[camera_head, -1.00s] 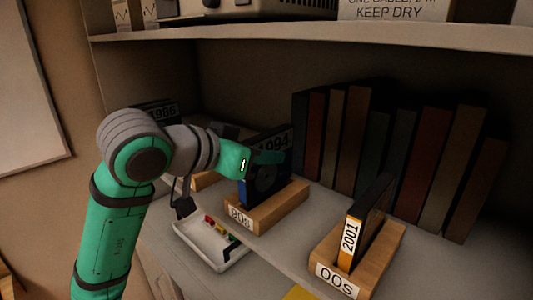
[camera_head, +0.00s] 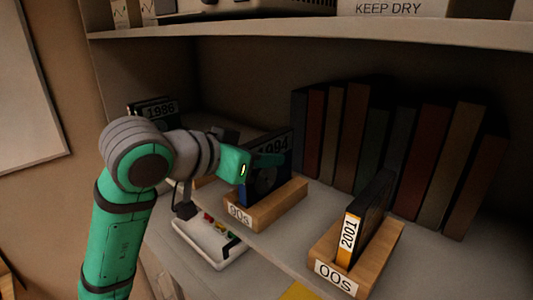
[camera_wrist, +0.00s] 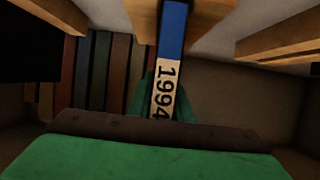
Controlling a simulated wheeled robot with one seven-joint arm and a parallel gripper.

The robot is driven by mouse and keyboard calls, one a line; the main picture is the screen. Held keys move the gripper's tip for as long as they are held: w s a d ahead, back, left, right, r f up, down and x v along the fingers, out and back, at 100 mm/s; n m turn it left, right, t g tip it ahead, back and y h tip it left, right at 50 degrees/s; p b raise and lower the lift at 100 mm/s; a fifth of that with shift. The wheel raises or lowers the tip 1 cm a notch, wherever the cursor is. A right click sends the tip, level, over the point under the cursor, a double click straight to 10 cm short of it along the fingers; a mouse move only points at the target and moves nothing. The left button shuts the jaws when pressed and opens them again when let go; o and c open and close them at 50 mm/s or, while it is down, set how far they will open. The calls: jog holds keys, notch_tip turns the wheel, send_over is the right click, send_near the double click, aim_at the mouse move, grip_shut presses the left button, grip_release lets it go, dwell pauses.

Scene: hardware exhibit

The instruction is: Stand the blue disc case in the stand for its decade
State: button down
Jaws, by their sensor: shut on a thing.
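The blue disc case (camera_head: 262,184), labelled 1994, stands upright at the wooden stand marked 90s (camera_head: 268,212). Its lower edge is in the stand's slot; how deep it sits I cannot tell. My gripper (camera_head: 263,161) is shut on the upper part of the case. In the wrist view the blue case (camera_wrist: 172,35) runs away from the fingers, with stand wood (camera_wrist: 205,14) on both sides of its far end. The stand marked 00s (camera_head: 386,245) holds a dark case labelled 2001 (camera_head: 370,210). A case labelled 1986 (camera_head: 158,107) shows behind my arm; its stand is mostly hidden.
A row of books (camera_head: 430,155) stands at the back right. An upper shelf (camera_head: 300,33) overhangs the area. A yellow piece (camera_head: 300,292) lies at the front edge.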

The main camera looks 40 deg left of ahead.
jog(key=shift+f, duration=0.9)
jog(key=c, duration=1.5)
grip_release()
jog(key=shift+c, duration=0.2)
jog(key=shift+s, duration=0.1)
jog(key=shift+s+a, duration=0.15)
jog(key=shift+s, duration=1.8)
jog(key=shift+s+a, duration=0.1)
jog(key=shift+s, duration=1.85)
